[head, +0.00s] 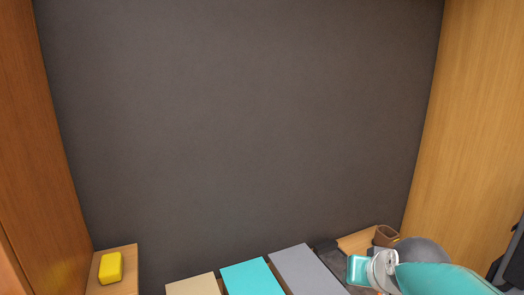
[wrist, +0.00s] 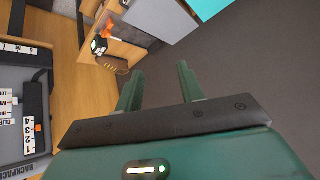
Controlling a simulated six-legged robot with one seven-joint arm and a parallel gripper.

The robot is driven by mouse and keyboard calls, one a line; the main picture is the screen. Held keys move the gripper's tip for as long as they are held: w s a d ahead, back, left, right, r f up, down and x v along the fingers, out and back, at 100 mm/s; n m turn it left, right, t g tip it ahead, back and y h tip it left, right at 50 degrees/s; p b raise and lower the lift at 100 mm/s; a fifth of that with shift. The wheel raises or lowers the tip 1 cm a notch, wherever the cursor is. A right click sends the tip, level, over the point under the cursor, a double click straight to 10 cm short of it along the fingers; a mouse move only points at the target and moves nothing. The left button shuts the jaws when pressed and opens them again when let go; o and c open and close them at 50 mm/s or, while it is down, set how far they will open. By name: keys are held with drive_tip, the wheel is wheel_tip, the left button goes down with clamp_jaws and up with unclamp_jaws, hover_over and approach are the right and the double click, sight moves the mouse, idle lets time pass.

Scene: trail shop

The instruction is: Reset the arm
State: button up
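My gripper (wrist: 160,70) shows in the wrist view with its two dark green fingers apart. Only grey surface shows between the fingers; nothing is held. In the head view my arm, with turquoise and white parts, reaches in at the lower right. Its end is too small and partly hidden there to tell the fingers.
A yellow block (head: 111,267) sits on a small wooden ledge at lower left. Beige (head: 193,285), turquoise (head: 251,277) and grey (head: 303,270) panels line the bottom. A brown container (head: 387,236) stands near my arm. The wrist view shows a grey labelled tray (wrist: 22,105) at left.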

drive_tip(key=s+a+f+n+g, duration=0.1)
drive_tip(key=s+a, duration=0.1)
drive_tip(key=s, duration=0.3)
drive_tip(key=s+a+f+n+g, duration=0.1)
drive_tip(key=s+a, duration=0.1)
drive_tip(key=s, duration=0.4)
drive_tip(key=shift+s+a+f, duration=0.15)
drive_tip(key=shift+a+f, duration=0.1)
drive_tip(key=shift+f, duration=0.05)
drive_tip(key=shift+d, duration=0.2)
